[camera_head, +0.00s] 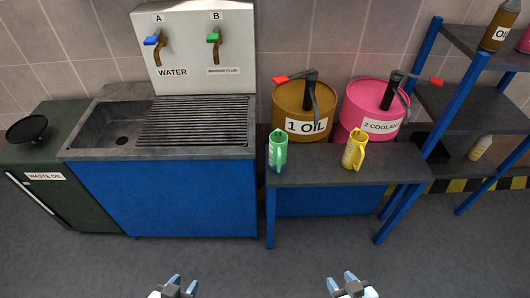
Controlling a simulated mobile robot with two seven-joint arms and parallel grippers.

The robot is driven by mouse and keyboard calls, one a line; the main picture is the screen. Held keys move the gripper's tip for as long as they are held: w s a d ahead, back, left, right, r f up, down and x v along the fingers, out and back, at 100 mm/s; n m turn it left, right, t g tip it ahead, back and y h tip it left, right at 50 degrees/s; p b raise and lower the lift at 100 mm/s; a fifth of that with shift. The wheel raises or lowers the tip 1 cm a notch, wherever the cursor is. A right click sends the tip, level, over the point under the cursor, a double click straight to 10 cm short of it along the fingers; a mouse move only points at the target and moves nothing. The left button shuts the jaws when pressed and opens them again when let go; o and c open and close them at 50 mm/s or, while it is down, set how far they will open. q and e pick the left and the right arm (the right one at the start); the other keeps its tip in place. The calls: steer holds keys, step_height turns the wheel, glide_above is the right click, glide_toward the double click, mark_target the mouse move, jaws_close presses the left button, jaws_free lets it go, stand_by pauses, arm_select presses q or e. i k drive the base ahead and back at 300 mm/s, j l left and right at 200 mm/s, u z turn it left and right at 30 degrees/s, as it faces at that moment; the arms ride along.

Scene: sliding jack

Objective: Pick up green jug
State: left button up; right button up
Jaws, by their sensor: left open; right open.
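The green jug (277,149) stands upright on the left end of the dark grey bench top (320,175), in front of the brown oil drum. A yellow jug (354,149) stands to its right on the same bench. My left gripper (174,284) is open and empty at the bottom edge, left of the green jug and well apart from it. My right gripper (347,283) is open and empty at the bottom edge, right of the green jug and also well apart. Only the fingertip ends of both grippers show.
A brown oil drum (290,110) and a pink coolant drum (364,105) stand behind the jugs. A blue sink unit (165,195) is left, beside a dark waste oil cabinet (80,205). A blue-framed shelf (480,110) stands right. The floor in front is clear.

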mark_target(277, 138)
steer(key=i+j+z, duration=0.15)
steer(key=j, duration=0.5)
steer(key=i+j+z, duration=0.15)
steer(key=j, duration=0.55)
steer(key=i+j+z, duration=0.15)
steer(key=j, duration=0.5)
steer(key=i+j+z, duration=0.15)
steer(key=j, duration=0.55)
steer(key=i+j+z, duration=0.15)
steer(key=i, duration=0.2)
